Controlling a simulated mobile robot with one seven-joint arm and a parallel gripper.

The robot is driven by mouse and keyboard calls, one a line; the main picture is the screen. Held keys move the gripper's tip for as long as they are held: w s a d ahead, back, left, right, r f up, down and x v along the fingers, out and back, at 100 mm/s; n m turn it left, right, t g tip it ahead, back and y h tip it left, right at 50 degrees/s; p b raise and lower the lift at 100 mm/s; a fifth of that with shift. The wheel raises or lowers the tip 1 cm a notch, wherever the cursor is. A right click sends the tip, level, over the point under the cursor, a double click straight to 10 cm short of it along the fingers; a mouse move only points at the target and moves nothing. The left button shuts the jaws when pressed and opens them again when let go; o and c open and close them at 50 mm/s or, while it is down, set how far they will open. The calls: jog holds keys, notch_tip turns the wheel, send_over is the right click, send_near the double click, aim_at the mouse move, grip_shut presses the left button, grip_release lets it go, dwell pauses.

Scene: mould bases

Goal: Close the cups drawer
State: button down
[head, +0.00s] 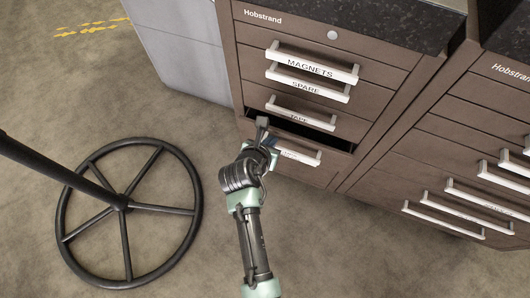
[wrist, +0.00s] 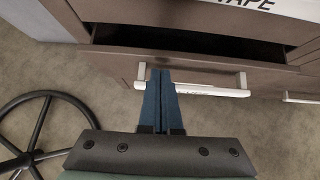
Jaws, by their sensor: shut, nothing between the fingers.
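The bottom drawer of the brown cabinet stands partly open, with a dark gap above its front (head: 310,172). Its white handle (head: 308,158) carries a label too small and partly hidden to read, so I cannot confirm that it says cups. In the wrist view the drawer front (wrist: 120,68) and its handle (wrist: 225,92) lie just beyond my fingers. My gripper (wrist: 162,74) is shut and empty, its blue fingers together, with the tips overlapping the left part of the handle in the picture. I cannot tell whether they touch it. In the head view my gripper (head: 263,135) partly covers the drawer's left side.
Above are shut drawers labelled magnets (head: 310,68), spare (head: 305,87) and tape (head: 299,116). A second brown cabinet (head: 445,165) with white handles stands to the right. A black spoked wheel-like base (head: 122,203) with a pole stands on the floor at left. Floor between is clear.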

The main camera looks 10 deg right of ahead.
aim_at(277, 129)
jog(key=shift+w+d, duration=0.3)
jog(key=shift+w, duration=0.15)
jog(key=shift+w+d+r+p, duration=0.2)
jog(key=shift+w+d+p, duration=0.2)
jog(key=shift+w, duration=0.15)
jog(key=shift+w+d+f, duration=0.15)
jog(key=shift+w+d, duration=0.15)
jog(key=shift+w, duration=0.2)
jog(key=shift+s+a+p, duration=0.1)
jog(key=shift+p, duration=0.2)
